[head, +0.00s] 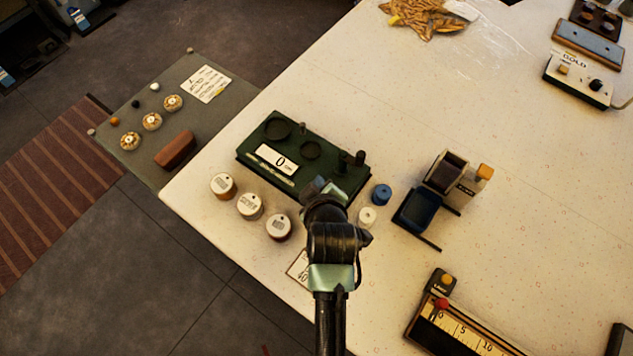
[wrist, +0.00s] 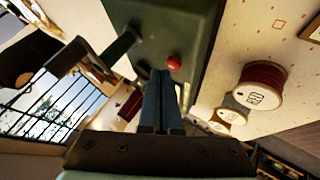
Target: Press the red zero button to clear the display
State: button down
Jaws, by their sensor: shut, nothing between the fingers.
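The dark green box (head: 254,142) stands on the pale table, with a white display (head: 277,159) that reads 0. It has two round dark recesses on top and dark posts at its right end. The red button (wrist: 174,63) shows in the wrist view on the box's green face (wrist: 180,22). My gripper (wrist: 160,73) is shut and empty, its fingertips just below and left of the button in that view. I cannot tell whether they touch the box or button. In the head view my gripper (head: 318,187) is over the box's front right part, and the button is hidden.
Several white-topped spools (head: 249,206) stand along the box's front; one (wrist: 262,86) is right of my fingers in the wrist view. A blue spool (head: 381,194) and a white one are to the right, near a blue-topped device (head: 418,210). A ruler device (head: 470,335) lies front right.

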jog(key=shift+r, duration=0.35)
notch_tip(320, 180, up, 5)
jog(key=p, duration=0.5)
dwell(0.8)
